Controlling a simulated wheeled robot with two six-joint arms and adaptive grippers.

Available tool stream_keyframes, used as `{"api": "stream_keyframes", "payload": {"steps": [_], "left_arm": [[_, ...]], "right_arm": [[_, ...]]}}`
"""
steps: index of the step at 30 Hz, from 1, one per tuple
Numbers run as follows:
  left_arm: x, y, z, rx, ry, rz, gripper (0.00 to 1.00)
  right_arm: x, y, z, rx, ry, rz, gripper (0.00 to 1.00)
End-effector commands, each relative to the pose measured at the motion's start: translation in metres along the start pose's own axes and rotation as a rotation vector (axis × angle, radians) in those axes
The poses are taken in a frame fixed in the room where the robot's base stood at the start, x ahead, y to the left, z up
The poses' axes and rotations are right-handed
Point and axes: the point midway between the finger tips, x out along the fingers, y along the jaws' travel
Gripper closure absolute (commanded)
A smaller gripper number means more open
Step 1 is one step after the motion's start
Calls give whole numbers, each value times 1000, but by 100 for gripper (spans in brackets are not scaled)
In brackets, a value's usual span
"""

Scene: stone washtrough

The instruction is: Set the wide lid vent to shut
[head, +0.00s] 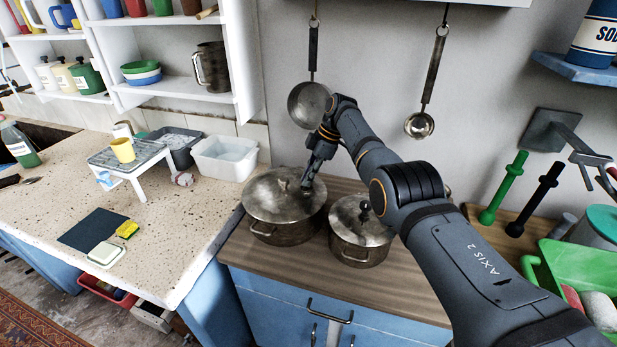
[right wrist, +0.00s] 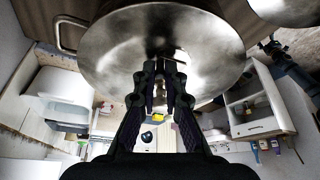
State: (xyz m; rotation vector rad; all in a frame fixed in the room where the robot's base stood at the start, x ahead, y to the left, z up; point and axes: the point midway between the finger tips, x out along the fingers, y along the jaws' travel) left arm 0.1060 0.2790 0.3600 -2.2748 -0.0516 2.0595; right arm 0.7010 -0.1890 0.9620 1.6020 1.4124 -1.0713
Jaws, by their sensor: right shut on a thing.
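The wide pot with its metal lid (head: 268,200) stands on the wooden counter, left of a narrower lidded pot (head: 352,238). My right gripper (head: 307,183) reaches down to the right part of the wide lid, beside its knob (head: 284,184). In the right wrist view its fingertips (right wrist: 167,65) are close together over the shiny wide lid (right wrist: 115,60). They are shut on a small part at the lid, which I take to be the vent. The fingers hide most of it, so its setting cannot be read. My left gripper is not in view.
A ladle (head: 420,125) and a round-headed utensil (head: 308,104) hang on the wall behind the pots. A green crate (head: 580,265) stands at right. The speckled stone top (head: 190,235) at left has open space near the wooden counter.

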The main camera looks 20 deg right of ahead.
Motion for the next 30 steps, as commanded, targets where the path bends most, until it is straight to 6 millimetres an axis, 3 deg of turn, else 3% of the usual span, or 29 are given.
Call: {"api": "stream_keyframes", "payload": {"steps": [2,3,8,17,25,30], "left_arm": [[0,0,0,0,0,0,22],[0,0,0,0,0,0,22],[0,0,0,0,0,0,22],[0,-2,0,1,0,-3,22],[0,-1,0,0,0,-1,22],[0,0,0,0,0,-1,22]], "right_arm": [[-1,0,0,0,1,1,100],[-1,0,0,0,1,1,86],[0,0,0,0,1,1,67],[-3,0,0,0,0,1,67],[-52,0,0,1,1,3,67],[-70,0,0,0,1,2,67]]}}
